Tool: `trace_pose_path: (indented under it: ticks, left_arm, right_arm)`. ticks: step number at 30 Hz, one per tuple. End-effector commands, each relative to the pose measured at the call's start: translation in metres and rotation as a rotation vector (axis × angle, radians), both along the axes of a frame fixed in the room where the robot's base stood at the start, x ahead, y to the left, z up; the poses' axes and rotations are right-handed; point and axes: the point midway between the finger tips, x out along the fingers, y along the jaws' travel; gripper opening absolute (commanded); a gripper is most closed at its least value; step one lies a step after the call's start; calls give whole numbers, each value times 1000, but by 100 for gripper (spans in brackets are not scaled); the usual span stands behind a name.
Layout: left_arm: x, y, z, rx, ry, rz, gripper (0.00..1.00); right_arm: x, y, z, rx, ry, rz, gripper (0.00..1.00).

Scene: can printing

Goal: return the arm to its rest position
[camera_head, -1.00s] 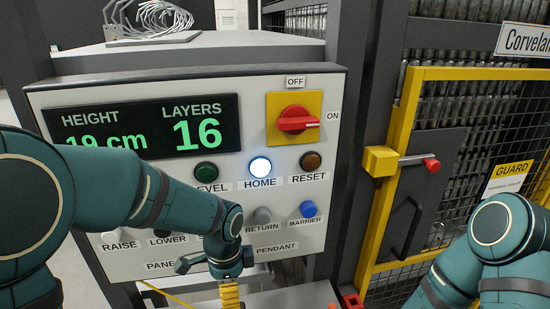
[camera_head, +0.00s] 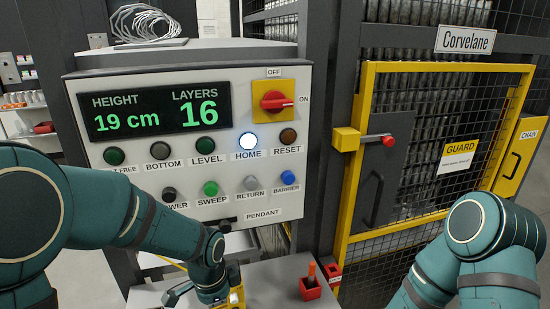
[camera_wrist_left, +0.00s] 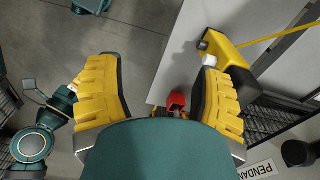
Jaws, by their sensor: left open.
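My left arm (camera_head: 110,207) reaches in from the left in the head view, in front of the control panel's lower left. Its yellow-fingered gripper (camera_head: 228,298) is at the bottom edge, pointing down and partly cut off. In the left wrist view the two yellow fingers stand wide apart, and my left gripper (camera_wrist_left: 160,95) is open with nothing between them. My right arm (camera_head: 490,245) is bent at the lower right of the head view. Its gripper is not seen there.
The control panel (camera_head: 150,182) reads 19 cm and 16 layers; HOME (camera_head: 248,141) glows white. A red holder (camera_head: 311,290) with an orange-handled item stands on the grey ledge (camera_head: 270,280). A yellow box (camera_wrist_left: 233,65) lies beside one finger. A yellow-framed guard door (camera_head: 420,150) stands right.

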Motion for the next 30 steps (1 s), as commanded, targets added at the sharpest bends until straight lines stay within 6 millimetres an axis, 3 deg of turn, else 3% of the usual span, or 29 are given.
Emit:
trace_pose_path:
  ticks: [1,8,12,15,18,21,30]
  left_arm:
    - [-3,0,-27,-16,8,57,67]
    - [-21,-6,-132,-127,27,408,67]
    - [-47,-12,-208,-222,60,731,67]
    - [-65,-17,-248,-286,84,959,67]
    - [-77,-20,-271,-333,101,1131,67]
    - [-84,-22,-282,-361,109,1236,67]
    - [-86,-23,-284,-375,109,1287,67]
  right_arm:
    - [0,0,-11,-1,0,0,0]
    - [0,2,-42,-4,4,3,0]
    - [-2,3,-68,-6,9,4,0]
    - [-2,3,-84,-9,12,5,0]
    - [-3,4,-94,-9,13,5,0]
    - [-3,4,-98,-11,13,6,0]
    - [-3,4,-98,-11,13,6,0]
